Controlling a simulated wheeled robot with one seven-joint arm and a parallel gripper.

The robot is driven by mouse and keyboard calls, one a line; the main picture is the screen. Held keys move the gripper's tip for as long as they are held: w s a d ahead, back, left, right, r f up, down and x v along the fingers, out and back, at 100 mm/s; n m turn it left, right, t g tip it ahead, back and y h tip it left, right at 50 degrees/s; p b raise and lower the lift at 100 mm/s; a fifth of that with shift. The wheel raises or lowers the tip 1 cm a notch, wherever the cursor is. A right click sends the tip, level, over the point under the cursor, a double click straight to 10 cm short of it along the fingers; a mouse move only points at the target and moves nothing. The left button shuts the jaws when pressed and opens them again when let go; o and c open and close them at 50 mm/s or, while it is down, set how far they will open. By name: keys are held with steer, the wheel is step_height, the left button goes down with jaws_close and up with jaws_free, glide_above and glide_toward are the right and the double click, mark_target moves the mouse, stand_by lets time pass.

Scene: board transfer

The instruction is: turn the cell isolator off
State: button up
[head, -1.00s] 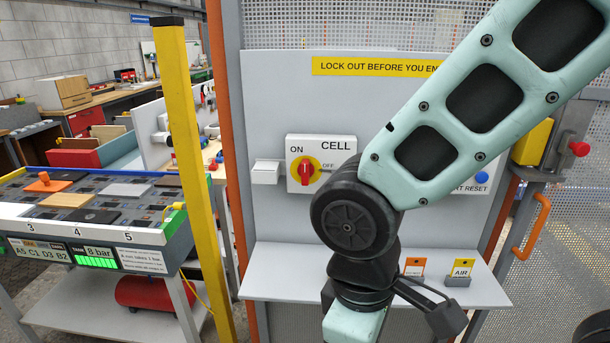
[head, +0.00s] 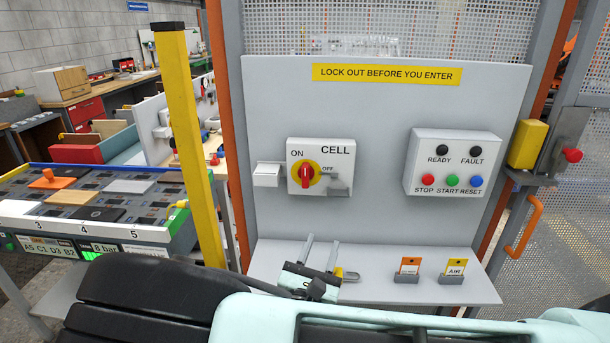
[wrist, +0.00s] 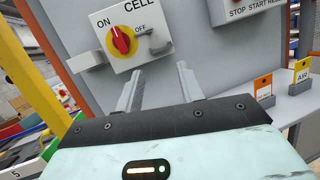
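The cell isolator (head: 306,175) is a red rotary handle on a yellow disc, on a white box marked CELL, ON and OFF. Its red handle stands upright, toward the ON side. It also shows in the wrist view (wrist: 122,40). A grey hasp-like tab (head: 338,184) sits beside the disc under OFF. My gripper (head: 321,252) is below the isolator box, in front of the panel, apart from the handle. In the wrist view its two fingers (wrist: 158,83) are spread with nothing between them.
A shelf (head: 450,292) under the panel holds a padlock (head: 347,275) by my gripper and two tags in holders, one orange (head: 409,266) and one yellow (head: 455,268). A button box (head: 453,164) is at the right. A yellow post (head: 187,140) stands at the left.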

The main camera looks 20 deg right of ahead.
mark_target(305, 179)
steer(key=w+a+n+t+y, duration=0.2)
steer(key=a+n+t+y, duration=0.2)
steer(key=p+x, duration=0.2)
steer(key=x, duration=0.3)
steer(key=p+x, duration=0.2)
steer(key=x, duration=0.3)
steer(key=p+x, duration=0.3)
steer(key=x, duration=0.3)
steer(key=shift+s+r, duration=0.2)
steer(key=shift+r, duration=0.15)
steer(key=shift+w+d+r+p, duration=0.15)
steer(key=shift+w+p, duration=0.15)
steer(key=shift+w, duration=0.35)
jaws_close()
